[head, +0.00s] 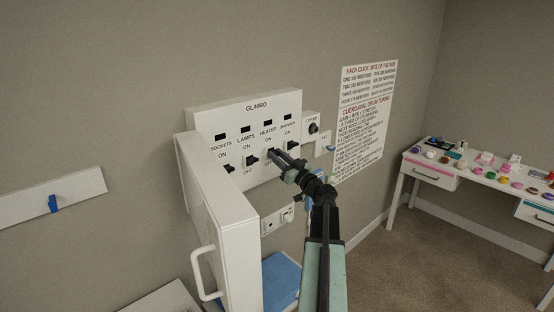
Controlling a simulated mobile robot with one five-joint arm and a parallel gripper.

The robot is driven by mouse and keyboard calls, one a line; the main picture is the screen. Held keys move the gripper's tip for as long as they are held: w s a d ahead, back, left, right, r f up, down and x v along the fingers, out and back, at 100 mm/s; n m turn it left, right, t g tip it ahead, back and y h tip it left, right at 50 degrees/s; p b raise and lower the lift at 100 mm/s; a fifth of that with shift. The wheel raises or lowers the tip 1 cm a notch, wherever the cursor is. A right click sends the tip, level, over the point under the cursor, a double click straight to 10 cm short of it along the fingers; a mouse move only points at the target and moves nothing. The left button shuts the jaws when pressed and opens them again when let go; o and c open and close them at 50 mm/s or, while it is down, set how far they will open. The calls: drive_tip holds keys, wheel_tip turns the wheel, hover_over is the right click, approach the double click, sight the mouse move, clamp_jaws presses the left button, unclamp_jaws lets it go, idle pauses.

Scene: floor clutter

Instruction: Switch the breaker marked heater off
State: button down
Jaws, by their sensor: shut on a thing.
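A white breaker panel (207,113) marked GLIMRO is on the wall, with breakers labelled sockets, lamps, heater and a fourth label I cannot read clearly. My gripper (276,156) is at the third breaker, under the HEATER label (268,130), and is shut on its switch. The fingers mostly hide that switch, so I cannot tell its position. The sockets switch (229,169), lamps switch (252,161) and fourth switch (293,146) are dark levers with ON above them.
The panel's white door (222,230) with its handle (203,274) stands open left of my arm. A small cover box (312,125) and a printed sign (364,115) are to the right. An outlet (287,215) is below. A desk (432,175) with small items stands far right.

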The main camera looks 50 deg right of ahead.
drive_tip(key=c, duration=1.2)
unclamp_jaws()
drive_tip(key=b+v, duration=0.2)
drive_tip(key=v, duration=0.5)
drive_tip(key=shift+s, duration=0.4)
